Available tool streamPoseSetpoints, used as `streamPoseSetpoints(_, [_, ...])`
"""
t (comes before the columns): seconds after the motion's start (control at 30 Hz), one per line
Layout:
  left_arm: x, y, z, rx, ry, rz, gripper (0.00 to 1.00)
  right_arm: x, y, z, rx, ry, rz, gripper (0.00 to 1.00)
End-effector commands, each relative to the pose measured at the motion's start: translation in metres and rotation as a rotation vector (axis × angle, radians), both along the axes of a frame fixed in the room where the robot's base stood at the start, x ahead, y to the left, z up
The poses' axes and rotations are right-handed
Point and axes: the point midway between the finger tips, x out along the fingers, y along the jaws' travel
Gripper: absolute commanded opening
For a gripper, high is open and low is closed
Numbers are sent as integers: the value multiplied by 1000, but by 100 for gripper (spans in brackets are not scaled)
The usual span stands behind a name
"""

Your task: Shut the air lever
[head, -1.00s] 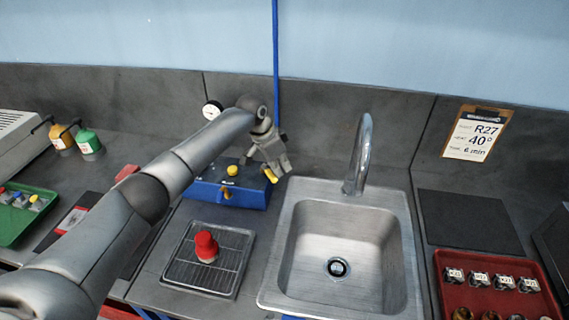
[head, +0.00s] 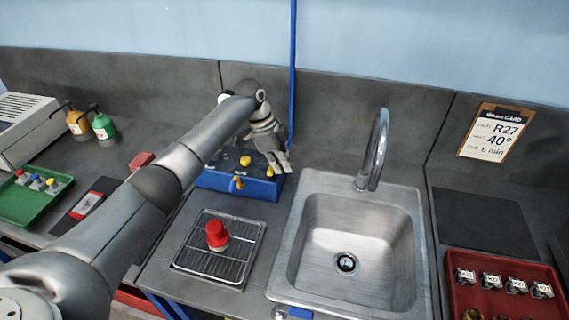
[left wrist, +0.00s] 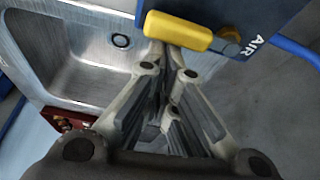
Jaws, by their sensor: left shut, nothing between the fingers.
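The air lever is a yellow handle (head: 271,170) at the right end of the blue box (head: 212,181). In the left wrist view the yellow handle (left wrist: 178,31) lies across the blue face, beside the white AIR label. My left gripper (head: 286,166) is shut and empty, with its fingertips close beside the handle. In the left wrist view my left gripper's tips (left wrist: 160,47) reach the handle's edge; I cannot tell whether they touch. My forearm hides the back left of the box. My right gripper is not in view.
A steel sink (head: 309,230) with a tall tap (head: 378,150) stands right of the box. A red-capped bottle (head: 216,235) stands on a wire rack (head: 240,268) in front of the box. A blue hose (head: 293,75) runs up the wall behind.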

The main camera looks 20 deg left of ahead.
Motion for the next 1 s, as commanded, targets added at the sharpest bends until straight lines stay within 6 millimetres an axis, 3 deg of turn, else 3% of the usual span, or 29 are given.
streamPoseSetpoints(0.67, [-1,-1,0,1,1,2,0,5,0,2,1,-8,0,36])
streamPoseSetpoints(0.77, [-2,-9,2,0,1,1,0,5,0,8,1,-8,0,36])
streamPoseSetpoints(0.93, [-6,-40,5,-2,1,5,0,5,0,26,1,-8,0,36])
streamPoseSetpoints(1.0, [-4,-27,15,1,-7,11,0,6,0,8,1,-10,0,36])
